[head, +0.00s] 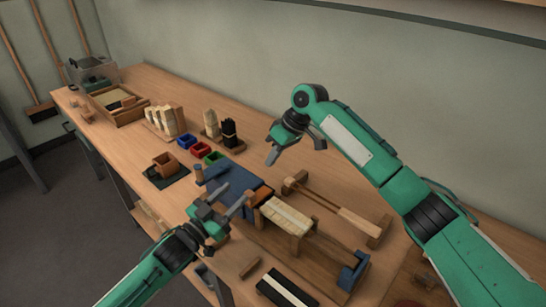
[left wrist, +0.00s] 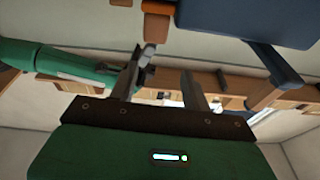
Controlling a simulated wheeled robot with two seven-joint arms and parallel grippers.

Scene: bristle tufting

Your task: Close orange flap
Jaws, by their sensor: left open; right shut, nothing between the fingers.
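My right gripper (head: 272,157) is shut and empty, raised behind the fixture.
Blue, red and green bins (head: 200,150) stand behind the fixture. A brown cup on a dark mat (head: 166,168) is to its left. A wooden rod frame (head: 335,208) lies to the right, and a dark strip block (head: 285,290) lies in front.

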